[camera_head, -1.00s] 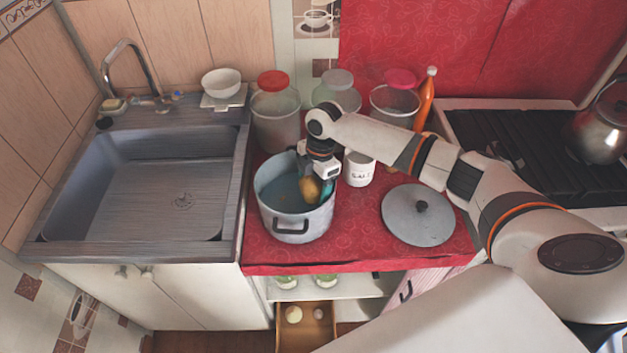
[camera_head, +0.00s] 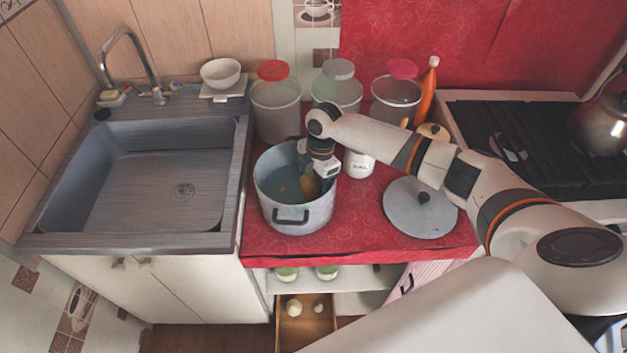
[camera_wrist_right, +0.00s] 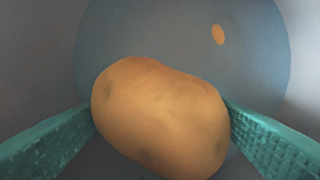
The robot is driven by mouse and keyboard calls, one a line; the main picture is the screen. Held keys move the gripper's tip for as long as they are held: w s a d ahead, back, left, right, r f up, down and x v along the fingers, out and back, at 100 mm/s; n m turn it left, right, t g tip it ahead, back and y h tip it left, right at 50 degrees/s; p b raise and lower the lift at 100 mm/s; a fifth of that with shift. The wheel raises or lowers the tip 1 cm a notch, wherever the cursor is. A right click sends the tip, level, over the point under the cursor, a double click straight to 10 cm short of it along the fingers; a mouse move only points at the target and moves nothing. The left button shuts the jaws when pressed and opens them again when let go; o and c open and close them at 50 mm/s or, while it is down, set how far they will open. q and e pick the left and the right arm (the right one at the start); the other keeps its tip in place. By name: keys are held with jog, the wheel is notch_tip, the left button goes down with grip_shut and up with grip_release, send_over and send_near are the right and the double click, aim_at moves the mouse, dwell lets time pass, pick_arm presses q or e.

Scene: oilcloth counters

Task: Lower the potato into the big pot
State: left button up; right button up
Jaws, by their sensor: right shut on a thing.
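The big pot (camera_head: 304,220) is grey metal and stands uncovered on the red counter, right of the sink. My right gripper (camera_head: 312,183) reaches down into its right side. It is shut on the brown potato (camera_head: 309,187). In the right wrist view the potato (camera_wrist_right: 160,118) sits between two teal fingers, in front of the bluish round inside of the pot (camera_wrist_right: 255,75). A small orange piece (camera_wrist_right: 217,35) lies in the pot, apart from the potato. Whether the potato touches the bottom cannot be told. My left gripper is not in view.
The pot lid (camera_head: 420,212) lies on the counter at the right. A white salt jar (camera_head: 358,165) stands close behind my gripper. Several jars, such as the red-lidded one (camera_head: 275,110), line the back. The sink (camera_head: 165,190) is left. An open drawer (camera_head: 306,325) is below.

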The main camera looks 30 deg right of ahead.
dwell(0.3)
jog(key=o, duration=1.1)
jog(key=shift+c, duration=0.2)
